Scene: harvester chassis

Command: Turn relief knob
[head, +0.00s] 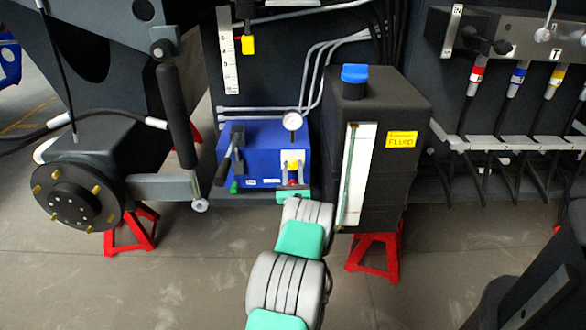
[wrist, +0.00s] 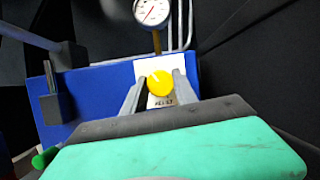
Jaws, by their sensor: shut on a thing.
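The yellow relief knob (wrist: 160,83) sits on a white label plate on the blue pump box (wrist: 90,85). In the wrist view my gripper (wrist: 160,82) has one finger on each side of the knob and is shut on it. A white line shows on the knob's face. Part of the lettering on the plate shows below the knob. In the head view the knob (head: 293,166) shows at the right side of the blue box (head: 235,155), with my arm reaching up to it from below.
A pressure gauge (head: 292,121) stands just above the knob. A black lever (head: 229,158) is on the box's left. The black fluid tank (head: 375,150) with a blue cap is close on the right. Red stands (head: 373,255) and a wheel hub (head: 75,200) are lower down.

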